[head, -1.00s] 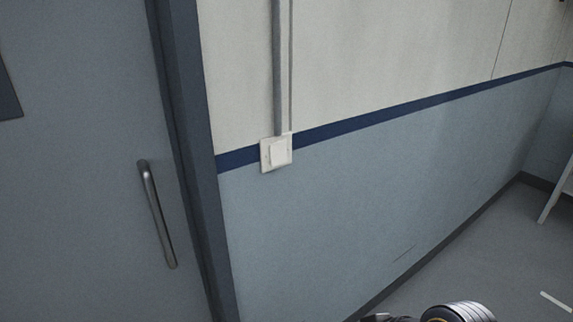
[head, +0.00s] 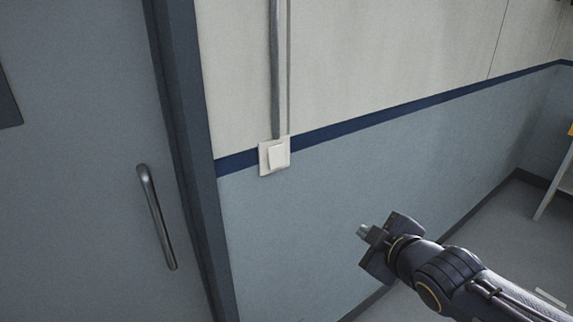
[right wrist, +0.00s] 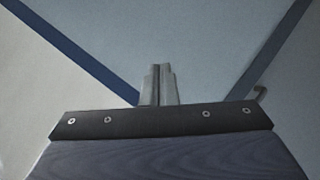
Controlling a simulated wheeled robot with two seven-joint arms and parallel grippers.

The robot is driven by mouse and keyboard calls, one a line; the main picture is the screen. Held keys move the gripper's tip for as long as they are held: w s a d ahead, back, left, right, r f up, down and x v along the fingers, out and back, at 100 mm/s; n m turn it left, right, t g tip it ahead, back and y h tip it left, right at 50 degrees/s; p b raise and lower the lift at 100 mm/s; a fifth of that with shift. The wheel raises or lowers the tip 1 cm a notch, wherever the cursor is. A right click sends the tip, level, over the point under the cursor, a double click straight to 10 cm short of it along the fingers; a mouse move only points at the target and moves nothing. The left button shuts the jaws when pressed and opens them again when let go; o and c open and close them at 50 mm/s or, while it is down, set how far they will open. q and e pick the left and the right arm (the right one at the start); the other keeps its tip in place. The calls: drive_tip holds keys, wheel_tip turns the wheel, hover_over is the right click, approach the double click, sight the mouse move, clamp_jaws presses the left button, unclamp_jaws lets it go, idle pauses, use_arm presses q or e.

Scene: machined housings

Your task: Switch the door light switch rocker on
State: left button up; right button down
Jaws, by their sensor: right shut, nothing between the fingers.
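The door light switch (head: 274,156) is a white square plate with a white rocker, fixed on the wall on the blue stripe, just right of the door frame in the head view. My right gripper (head: 363,231) is lower and to the right of the switch, apart from it, in front of the blue-grey lower wall. Its fingers are shut and empty; they also show in the right wrist view (right wrist: 158,86). The switch is not seen in the right wrist view. My left gripper is not in view.
A grey door with a bar handle (head: 157,217) and a dark frame (head: 190,160) stands to the left. A conduit (head: 276,70) runs up the wall from the switch. The wall between gripper and switch is clear. A light-coloured leg (head: 553,190) stands at the far right.

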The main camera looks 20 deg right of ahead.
drive_tip(key=w+a+r+n+t+y, duration=0.2)
drive_tip(key=w+a+r+n+y, duration=0.3)
drive_tip(key=n, duration=0.7)
wheel_tip(320, 180, up, 2)
drive_tip(key=shift+w+a+r+n+t+y+p, duration=0.1)
drive_tip(key=shift+w+a+n+t+y+p, duration=0.25)
drive_tip(key=shift+w+a, duration=0.3)
drive_tip(key=b, duration=0.2)
approach(278, 166)
drive_tip(key=x, duration=0.7)
